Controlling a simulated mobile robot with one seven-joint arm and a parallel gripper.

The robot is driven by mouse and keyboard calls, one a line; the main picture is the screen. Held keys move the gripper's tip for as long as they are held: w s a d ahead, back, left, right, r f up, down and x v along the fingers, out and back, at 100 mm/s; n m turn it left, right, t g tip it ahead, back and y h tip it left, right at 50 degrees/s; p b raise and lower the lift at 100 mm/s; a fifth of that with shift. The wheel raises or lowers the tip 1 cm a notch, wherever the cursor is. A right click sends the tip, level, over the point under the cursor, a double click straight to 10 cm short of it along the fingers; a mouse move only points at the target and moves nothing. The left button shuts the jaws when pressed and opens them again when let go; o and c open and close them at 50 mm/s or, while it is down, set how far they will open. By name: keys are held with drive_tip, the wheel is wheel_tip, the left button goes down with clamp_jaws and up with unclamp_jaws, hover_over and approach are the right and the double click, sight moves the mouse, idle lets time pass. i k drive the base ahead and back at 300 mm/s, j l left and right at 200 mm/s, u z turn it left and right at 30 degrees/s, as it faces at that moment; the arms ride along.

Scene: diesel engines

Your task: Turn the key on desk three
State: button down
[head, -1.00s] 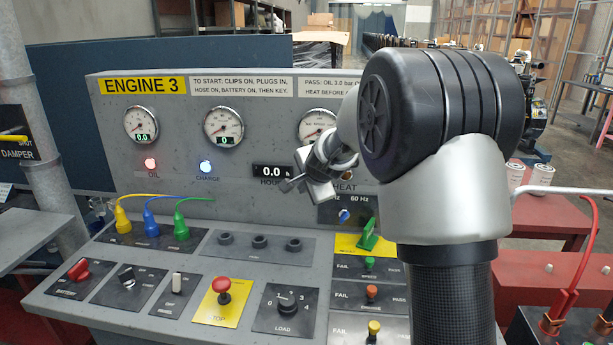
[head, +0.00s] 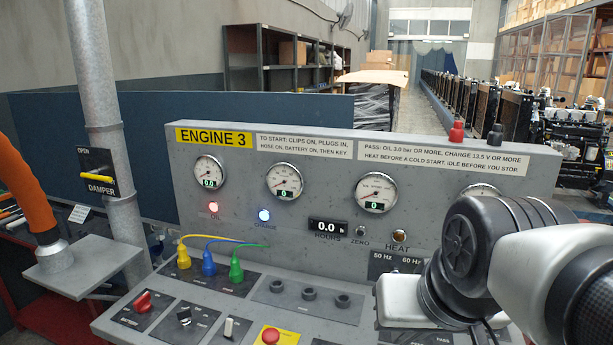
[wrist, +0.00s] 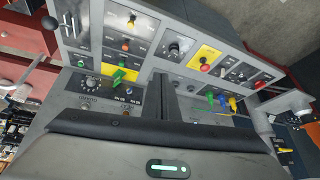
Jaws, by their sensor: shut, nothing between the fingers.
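Desk three is the grey console (head: 330,205) marked ENGINE 3, with gauges on its upright face. On its sloped front, a red switch (head: 143,300), a black switch (head: 184,315) and a white toggle (head: 229,326) stand in a row, left of a red STOP button (head: 270,335). The labels are too small to read surely, so I cannot tell which is the key. My gripper (wrist: 165,95) is shut and empty over the console in the wrist view. Its fingertips are not clear in the head view, where my arm covers the console's right side.
Yellow, blue and green plugs (head: 209,266) with cables sit above the switches, beside three empty sockets (head: 309,294). A pipe with a damper lever (head: 98,178) rises at the left, near an orange hose (head: 25,190). Red and black terminals (head: 456,132) top the console's right side.

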sight(184, 315)
drive_tip(key=u, duration=1.25)
drive_tip(key=i+j, duration=0.25)
drive_tip(key=i+j+z, duration=0.1)
drive_tip(key=i+j, duration=0.15)
drive_tip(key=j, duration=0.2)
drive_tip(key=i+j, duration=0.2)
drive_tip(key=j, duration=0.15)
